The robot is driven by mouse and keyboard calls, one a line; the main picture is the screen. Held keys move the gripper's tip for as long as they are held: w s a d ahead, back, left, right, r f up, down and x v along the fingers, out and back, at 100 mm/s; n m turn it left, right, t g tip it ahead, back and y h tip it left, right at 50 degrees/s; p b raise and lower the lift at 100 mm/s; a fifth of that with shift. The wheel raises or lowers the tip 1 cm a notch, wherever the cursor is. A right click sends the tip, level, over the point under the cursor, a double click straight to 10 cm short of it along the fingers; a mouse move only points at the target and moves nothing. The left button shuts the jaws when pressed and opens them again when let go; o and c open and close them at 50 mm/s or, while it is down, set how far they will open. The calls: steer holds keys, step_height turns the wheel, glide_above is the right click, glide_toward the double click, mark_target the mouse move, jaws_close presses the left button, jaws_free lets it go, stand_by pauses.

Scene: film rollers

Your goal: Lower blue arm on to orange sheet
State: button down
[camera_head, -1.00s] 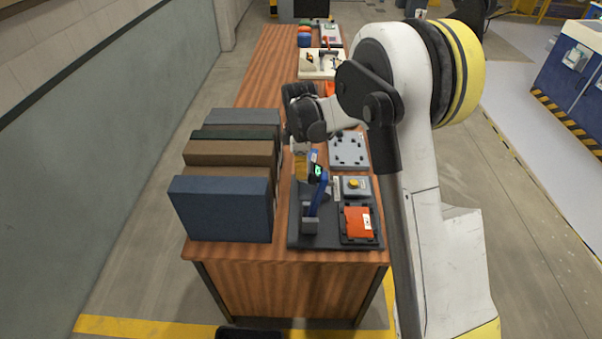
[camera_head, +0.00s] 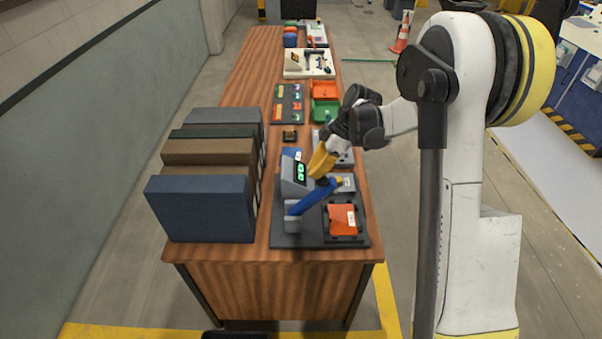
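The blue arm (camera_head: 312,200) rises at a slant from a grey block (camera_head: 293,217) on the dark base plate (camera_head: 282,240). Its raised end is at the upper right, by my gripper. The orange sheet (camera_head: 342,219) lies flat in a black holder on the right of the plate, apart from the blue arm. My gripper (camera_head: 322,168) has yellow fingers and points down and left, just above the end of the blue arm. The frame is too small to tell whether it touches the arm or how far the fingers are apart.
A grey device with a green display (camera_head: 298,172) stands left of my gripper. Boxes, the nearest blue (camera_head: 200,208), stand along the table's left side. Green (camera_head: 325,111) and orange (camera_head: 325,91) trays lie farther back. The table's front edge is just before the base plate.

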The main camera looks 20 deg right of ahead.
mark_target(336, 180)
steer(key=d+f+b, duration=0.1)
steer(key=d, duration=0.1)
steer(key=s+d+f+b, duration=0.1)
steer(key=d+f, duration=0.1)
steer(key=d+f+b, duration=0.1)
steer(key=d, duration=0.1)
steer(key=shift+s+d+f, duration=0.2)
steer(key=shift+s+d, duration=0.05)
steer(key=shift+s, duration=0.1)
steer(key=shift+s+d+f+b, duration=0.25)
steer(key=shift+d+f+b, duration=0.6)
steer(key=shift+f, duration=0.45)
steer(key=shift+s+d+f+b, duration=0.2)
steer(key=shift+d+f+b, duration=0.65)
steer(key=shift+f, duration=0.4)
steer(key=shift+s+d+f+b, duration=0.25)
steer(key=shift+d+f+b, duration=0.6)
steer(key=shift+f, duration=0.45)
